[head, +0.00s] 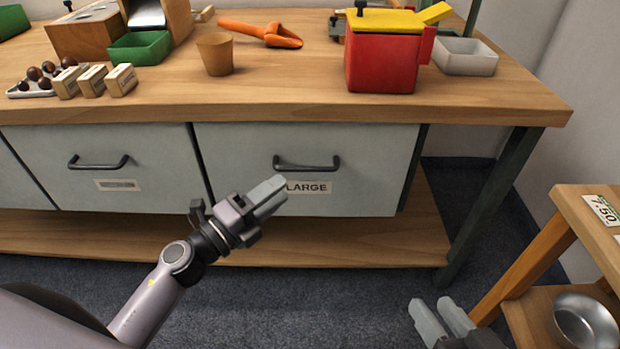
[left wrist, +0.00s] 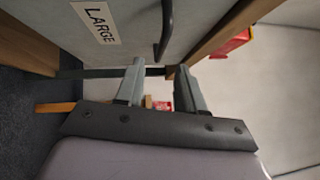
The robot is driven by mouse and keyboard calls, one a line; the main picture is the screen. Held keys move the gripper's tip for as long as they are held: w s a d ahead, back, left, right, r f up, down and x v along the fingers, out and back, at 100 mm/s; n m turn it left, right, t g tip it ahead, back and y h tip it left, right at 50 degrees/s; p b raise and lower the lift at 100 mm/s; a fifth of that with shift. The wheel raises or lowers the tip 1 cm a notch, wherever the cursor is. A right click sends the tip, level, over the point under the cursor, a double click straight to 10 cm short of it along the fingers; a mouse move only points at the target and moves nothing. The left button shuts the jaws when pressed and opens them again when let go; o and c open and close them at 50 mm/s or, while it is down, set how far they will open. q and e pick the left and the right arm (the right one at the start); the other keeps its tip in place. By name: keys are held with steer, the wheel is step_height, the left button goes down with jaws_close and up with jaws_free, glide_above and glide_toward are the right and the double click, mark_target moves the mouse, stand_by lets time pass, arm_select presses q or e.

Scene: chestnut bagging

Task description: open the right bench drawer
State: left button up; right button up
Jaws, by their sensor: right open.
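The right bench drawer (head: 240,165) has a pale grey front, a dark bar handle (head: 306,167) and a label reading LARGE. It looks shut under the bench top. My left gripper (head: 272,190) is in front of the drawer, below and left of the handle, and covers part of the label. In the left wrist view its two fingers (left wrist: 160,66) are apart with nothing held between them, and the handle (left wrist: 166,25) shows beyond them, apart from the fingers. My right gripper (head: 441,312) is open and empty, low near the floor at the lower right.
The left drawer (head: 60,165) is shut. On the wooden bench (head: 290,108) stand a red box with a yellow lid (head: 383,62), a wooden cup (head: 215,54) and an orange tool (head: 263,33). A small wooden stand (head: 540,250) with a metal bowl (head: 586,322) is at the right.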

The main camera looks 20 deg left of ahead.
mark_target(300, 173)
arm_select(q)
steer(key=shift+x, duration=3.35)
steer(key=shift+r, duration=0.1)
jaws_close()
